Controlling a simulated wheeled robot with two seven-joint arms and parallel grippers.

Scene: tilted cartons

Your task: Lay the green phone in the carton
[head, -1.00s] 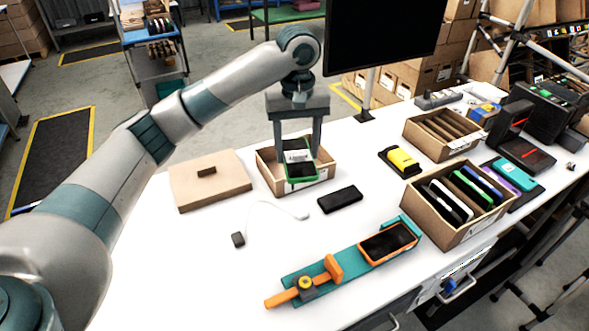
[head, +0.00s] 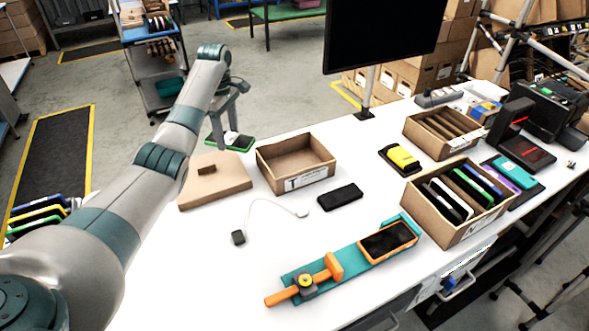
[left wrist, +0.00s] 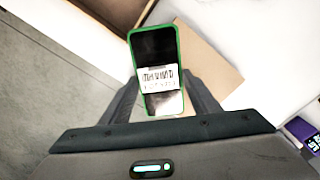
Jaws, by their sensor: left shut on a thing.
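My left gripper (head: 228,136) is shut on the green phone (head: 240,143). It holds it in the air behind the flat cardboard piece, left of the carton and apart from it. In the left wrist view the phone (left wrist: 155,48) has a green rim, a dark screen and a white barcode label, and sits between the fingers of the gripper (left wrist: 163,92). The open carton (head: 306,180) stands on the white table with a label on its front. Its visible inside is empty. My right gripper is not in view.
A flat cardboard piece (head: 228,184) lies left of the carton. A black phone (head: 340,197) and a white cable (head: 262,203) lie in front. A teal fixture with an orange clamp (head: 330,266) is nearer. A carton of phones (head: 438,232) stands right. A monitor (head: 378,35) rises behind.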

